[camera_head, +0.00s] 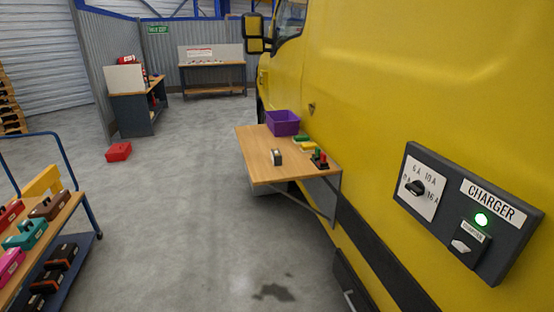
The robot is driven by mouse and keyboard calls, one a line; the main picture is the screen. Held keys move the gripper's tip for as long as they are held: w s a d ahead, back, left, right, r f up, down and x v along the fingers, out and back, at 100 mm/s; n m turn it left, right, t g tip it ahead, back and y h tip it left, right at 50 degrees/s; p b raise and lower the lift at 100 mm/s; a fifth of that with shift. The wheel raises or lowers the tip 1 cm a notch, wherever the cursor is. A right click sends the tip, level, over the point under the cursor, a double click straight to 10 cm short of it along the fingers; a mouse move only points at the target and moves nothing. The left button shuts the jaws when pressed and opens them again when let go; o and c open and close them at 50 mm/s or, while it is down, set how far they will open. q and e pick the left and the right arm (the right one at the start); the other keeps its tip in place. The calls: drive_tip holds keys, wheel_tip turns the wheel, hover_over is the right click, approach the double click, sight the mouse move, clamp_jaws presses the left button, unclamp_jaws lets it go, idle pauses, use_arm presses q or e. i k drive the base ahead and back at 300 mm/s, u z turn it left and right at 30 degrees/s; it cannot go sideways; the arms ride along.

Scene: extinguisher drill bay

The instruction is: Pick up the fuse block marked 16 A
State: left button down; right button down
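No marking "16 A" can be read on any loose block. On the wooden fold-out table (255,166) at the yellow vehicle's side lie a small dark and pale block (277,157), green and yellow blocks (305,145), and a dark holder with red and green pieces (319,159). Which of these are fuse blocks I cannot tell. "16 A" shows only as a label beside the black knob (418,188) on the grey charger panel (478,252), right. Neither of my grippers is in view.
A purple bin (283,122) stands at the table's back. A trolley (84,195) with several coloured cases is at the left. A red box (118,152) lies on the floor. The yellow vehicle (390,70) fills the right side. The grey floor between is clear.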

sight(276, 156)
drive_tip(key=u, duration=0.6)
drive_tip(key=i, duration=1.5)
drive_tip(key=z, duration=0.7)
